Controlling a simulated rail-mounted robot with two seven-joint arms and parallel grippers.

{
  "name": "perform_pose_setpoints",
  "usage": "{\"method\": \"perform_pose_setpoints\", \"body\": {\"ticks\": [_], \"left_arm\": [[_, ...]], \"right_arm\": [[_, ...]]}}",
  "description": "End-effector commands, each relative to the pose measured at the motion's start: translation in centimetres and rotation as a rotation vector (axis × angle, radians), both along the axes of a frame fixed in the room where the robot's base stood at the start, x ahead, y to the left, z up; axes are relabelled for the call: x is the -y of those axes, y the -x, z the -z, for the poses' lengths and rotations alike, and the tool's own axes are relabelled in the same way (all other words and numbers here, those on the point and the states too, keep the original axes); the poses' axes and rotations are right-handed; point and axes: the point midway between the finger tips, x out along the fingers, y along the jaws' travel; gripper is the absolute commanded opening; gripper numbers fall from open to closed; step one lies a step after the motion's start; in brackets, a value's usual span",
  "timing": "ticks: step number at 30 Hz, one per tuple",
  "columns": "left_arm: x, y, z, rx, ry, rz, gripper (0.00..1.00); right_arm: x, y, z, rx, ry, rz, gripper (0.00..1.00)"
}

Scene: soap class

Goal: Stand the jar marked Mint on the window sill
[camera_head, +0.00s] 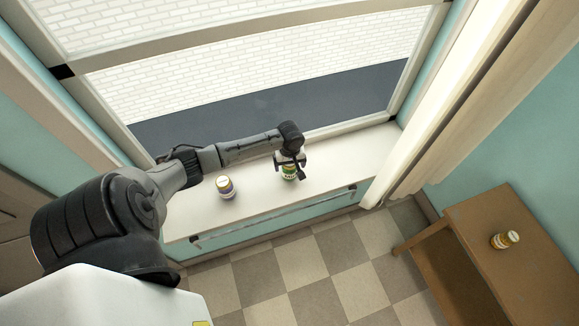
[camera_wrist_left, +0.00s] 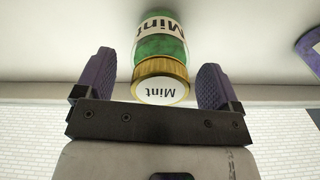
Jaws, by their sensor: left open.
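The jar marked Mint (camera_head: 289,173) is green with a white label and a gold-rimmed lid. It stands upright on the white window sill (camera_head: 255,187). In the left wrist view the Mint jar (camera_wrist_left: 160,70) shows upside down, its lid lettered Mint facing the camera. My left gripper (camera_head: 290,166) is just above and around the jar's top. Its two fingers (camera_wrist_left: 152,80) are open, one on each side of the lid, with a gap showing on both sides. My right gripper is not in view.
Another jar (camera_head: 225,187) with a purplish label stands on the sill to the left; a purple part (camera_wrist_left: 311,50) shows at the wrist view's right edge. A third jar (camera_head: 504,240) is on the brown wooden table (camera_head: 490,213). A handrail-like bar (camera_head: 275,215) runs along the sill's front.

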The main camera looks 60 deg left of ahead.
Motion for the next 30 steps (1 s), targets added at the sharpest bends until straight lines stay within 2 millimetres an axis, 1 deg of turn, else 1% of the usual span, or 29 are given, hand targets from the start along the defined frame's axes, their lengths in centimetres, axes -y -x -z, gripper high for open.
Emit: {"method": "perform_pose_setpoints", "body": {"ticks": [1,6,12,17,20,23,26,27,29,30], "left_arm": [[-0.1,0.0,-1.1,0.003,-0.002,0.002,0.88],[-0.1,0.0,-4.3,0.002,-0.003,0.002,0.88],[0.0,-0.1,-7.4,0.003,-0.001,0.001,0.88],[0.0,-0.1,-8.9,0.001,0.001,-0.001,0.88],[0.9,0.3,-8.8,0.0,0.002,0.039,0.88],[4.2,1.9,-7.1,0.007,0.004,0.191,0.88],[9.6,4.9,-4.8,0.036,0.006,0.45,0.88],[12.0,6.4,-4.1,0.056,0.006,0.565,0.88],[15.3,8.6,-3.6,0.091,-0.001,0.728,0.88],[17.2,10.0,-3.6,0.117,-0.009,0.827,0.88]], "right_arm": [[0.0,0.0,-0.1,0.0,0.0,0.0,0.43],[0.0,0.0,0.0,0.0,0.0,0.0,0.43],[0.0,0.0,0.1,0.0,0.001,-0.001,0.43],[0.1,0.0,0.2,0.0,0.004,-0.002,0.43],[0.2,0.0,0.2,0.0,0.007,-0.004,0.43],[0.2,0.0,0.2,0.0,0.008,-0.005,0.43],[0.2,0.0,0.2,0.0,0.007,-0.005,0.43],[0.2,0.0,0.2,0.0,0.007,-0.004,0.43],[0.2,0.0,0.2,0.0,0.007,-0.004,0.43],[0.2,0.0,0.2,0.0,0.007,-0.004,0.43]]}}
